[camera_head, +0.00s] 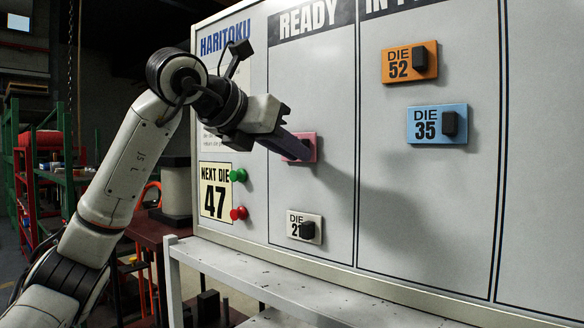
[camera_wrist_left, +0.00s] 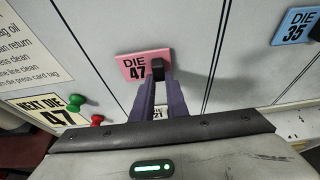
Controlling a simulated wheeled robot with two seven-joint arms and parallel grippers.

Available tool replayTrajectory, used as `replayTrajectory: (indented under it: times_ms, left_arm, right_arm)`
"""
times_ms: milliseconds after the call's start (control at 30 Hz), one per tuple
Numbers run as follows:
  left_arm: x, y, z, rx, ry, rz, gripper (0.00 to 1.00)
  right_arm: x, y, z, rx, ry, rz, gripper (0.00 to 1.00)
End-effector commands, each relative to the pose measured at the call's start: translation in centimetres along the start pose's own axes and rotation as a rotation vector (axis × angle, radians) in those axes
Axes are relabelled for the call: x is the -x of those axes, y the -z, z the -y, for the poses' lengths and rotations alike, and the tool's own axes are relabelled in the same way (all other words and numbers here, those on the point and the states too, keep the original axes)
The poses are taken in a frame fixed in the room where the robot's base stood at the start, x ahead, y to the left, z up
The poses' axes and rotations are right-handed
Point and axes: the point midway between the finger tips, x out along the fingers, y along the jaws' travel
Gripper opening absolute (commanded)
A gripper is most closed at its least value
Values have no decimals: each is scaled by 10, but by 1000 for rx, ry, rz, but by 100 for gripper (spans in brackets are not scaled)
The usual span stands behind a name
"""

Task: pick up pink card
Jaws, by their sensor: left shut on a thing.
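The pink card (camera_head: 310,148) is on the white board in the READY column, partly hidden by my gripper in the head view. In the left wrist view the pink card (camera_wrist_left: 136,66) reads DIE 47 and has a black knob (camera_wrist_left: 157,69) at its right side. My left gripper (camera_head: 296,150) reaches in from the left. Its two dark fingers (camera_wrist_left: 157,80) are shut on the black knob of the card. The card appears flat against the board; I cannot tell whether it touches it. My right gripper is not in view.
A white card (camera_head: 305,227) hangs below; an orange DIE 52 card (camera_head: 410,62) and a blue DIE 35 card (camera_head: 437,124) hang right. A NEXT DIE 47 sign (camera_head: 214,192) sits beside green (camera_head: 238,175) and red (camera_head: 239,213) knobs. A grey shelf (camera_head: 300,290) runs below the board.

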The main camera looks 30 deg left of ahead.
Motion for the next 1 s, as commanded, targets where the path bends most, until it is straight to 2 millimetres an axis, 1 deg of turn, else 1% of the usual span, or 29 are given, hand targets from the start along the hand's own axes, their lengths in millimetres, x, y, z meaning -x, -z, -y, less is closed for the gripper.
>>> replayTrajectory:
  times_ms: [33, 67, 100, 167, 267, 500, 633, 700, 800, 900, 1000]
  left_arm:
    - [5, -12, 0, 2, 1, 2, 0]
    - [8, -13, 0, 1, 0, 3, 0]
    - [15, -4, -1, 0, -2, 3, 0]
    - [27, 2, -1, -1, -3, 3, 0]
    - [50, 11, -1, -2, -3, 5, 0]
    - [118, 39, -1, 0, -4, 5, 0]
    - [148, 50, -1, 0, -3, 4, 0]
    - [160, 56, 0, -1, -3, 3, 0]
    - [173, 60, 0, 1, -1, 2, 0]
    - [181, 64, 0, 1, -1, 1, 0]
    - [184, 66, 0, 0, -1, 0, 0]
  right_arm:
    - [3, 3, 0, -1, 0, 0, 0]
    - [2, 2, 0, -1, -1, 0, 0]
    - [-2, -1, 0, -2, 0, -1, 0]
    - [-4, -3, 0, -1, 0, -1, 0]
    - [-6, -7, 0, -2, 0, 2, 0]
    - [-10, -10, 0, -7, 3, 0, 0]
    - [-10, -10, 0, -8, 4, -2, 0]
    - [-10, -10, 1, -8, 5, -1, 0]
    - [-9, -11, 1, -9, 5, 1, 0]
    - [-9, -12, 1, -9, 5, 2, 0]
    - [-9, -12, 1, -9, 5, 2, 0]
